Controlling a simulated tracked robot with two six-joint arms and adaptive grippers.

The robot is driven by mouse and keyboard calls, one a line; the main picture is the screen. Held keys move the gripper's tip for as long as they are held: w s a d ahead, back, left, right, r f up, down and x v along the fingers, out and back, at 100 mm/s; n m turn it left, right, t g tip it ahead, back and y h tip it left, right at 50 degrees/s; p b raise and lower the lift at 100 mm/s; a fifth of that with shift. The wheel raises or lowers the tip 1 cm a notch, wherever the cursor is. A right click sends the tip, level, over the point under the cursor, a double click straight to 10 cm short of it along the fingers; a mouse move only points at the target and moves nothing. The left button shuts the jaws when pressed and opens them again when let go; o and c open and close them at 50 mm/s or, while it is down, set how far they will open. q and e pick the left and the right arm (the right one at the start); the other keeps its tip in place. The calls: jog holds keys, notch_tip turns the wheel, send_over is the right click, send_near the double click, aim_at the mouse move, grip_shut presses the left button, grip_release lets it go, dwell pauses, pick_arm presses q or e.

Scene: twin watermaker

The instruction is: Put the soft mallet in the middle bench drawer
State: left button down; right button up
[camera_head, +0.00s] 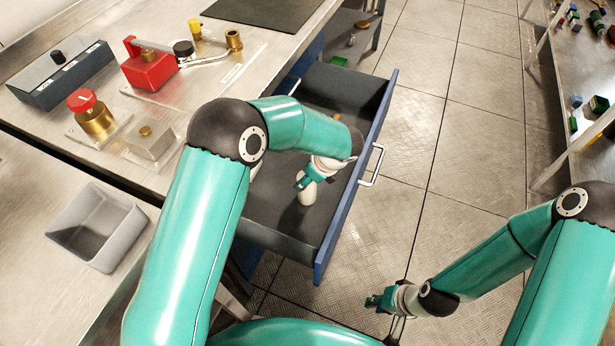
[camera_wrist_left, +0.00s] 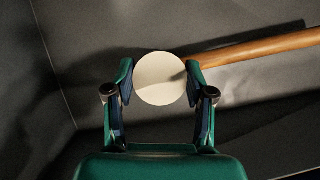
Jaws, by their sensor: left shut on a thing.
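The soft mallet has a pale round head (camera_wrist_left: 160,78) and a wooden handle (camera_wrist_left: 255,48) that runs to the right in the left wrist view. In the head view its pale head (camera_head: 308,194) shows inside an open grey drawer with a blue front (camera_head: 345,200). My left gripper (camera_head: 307,178) reaches down into this drawer; its fingers (camera_wrist_left: 160,88) are shut on the mallet's head from both sides. My forearm hides part of the mallet. I cannot tell whether it touches the drawer floor. My right gripper (camera_head: 374,301) hangs over the floor, apart from the drawer; its jaw state is unclear.
The steel bench holds a grey bin (camera_head: 98,228), a red-knobbed brass valve (camera_head: 92,112), a red block (camera_head: 149,66) and a dark box (camera_head: 60,73). A white handle (camera_head: 372,166) juts from the drawer front. Tiled floor lies clear to the right, before a shelf (camera_head: 560,110).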

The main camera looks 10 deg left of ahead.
pick_arm(q)
jog(key=shift+c, duration=2)
grip_release()
jog(key=p+v, duration=0.1)
jog(key=v, duration=1.1)
